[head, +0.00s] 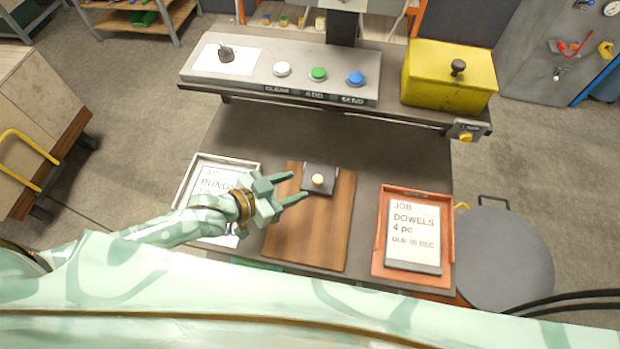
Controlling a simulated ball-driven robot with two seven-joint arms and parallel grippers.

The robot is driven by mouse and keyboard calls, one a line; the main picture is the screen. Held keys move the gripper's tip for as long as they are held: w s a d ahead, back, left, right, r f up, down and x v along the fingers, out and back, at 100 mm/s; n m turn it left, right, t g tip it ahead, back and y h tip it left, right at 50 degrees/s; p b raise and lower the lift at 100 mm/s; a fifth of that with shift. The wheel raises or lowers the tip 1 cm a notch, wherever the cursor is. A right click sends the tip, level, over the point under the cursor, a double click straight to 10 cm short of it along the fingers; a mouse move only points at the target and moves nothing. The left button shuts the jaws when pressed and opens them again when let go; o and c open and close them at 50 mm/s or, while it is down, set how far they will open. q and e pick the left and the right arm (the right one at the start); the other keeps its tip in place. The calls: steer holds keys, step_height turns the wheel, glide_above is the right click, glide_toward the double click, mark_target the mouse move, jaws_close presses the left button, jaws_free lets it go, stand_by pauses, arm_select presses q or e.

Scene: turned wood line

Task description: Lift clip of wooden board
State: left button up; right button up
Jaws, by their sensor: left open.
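The wooden board (315,235) lies flat on the dark table in the middle of the head view. Its clip (320,189) is a dark plate with a pale round knob (318,180), at the board's far edge. My left gripper (300,187) is over the board's left part. Its two fingers are spread and point right toward the clip, with the knob just right of the fingertips. The gripper looks empty, and I cannot tell how high it is above the board. My right gripper is not in view.
A white tray (191,182) with a job card sits left of the board, partly behind my arm. An orange tray (379,240) with a dowels card (414,232) sits right. Behind stand a button console (300,89) and a yellow box (440,85). A round grey stool (510,255) is right.

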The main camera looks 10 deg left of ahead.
mark_target(318, 178)
arm_select(q)
steer(key=x, duration=0.5)
steer(key=shift+w+d+f, duration=0.1)
steer(key=shift+w+d, duration=0.1)
steer(key=shift+d, duration=0.1)
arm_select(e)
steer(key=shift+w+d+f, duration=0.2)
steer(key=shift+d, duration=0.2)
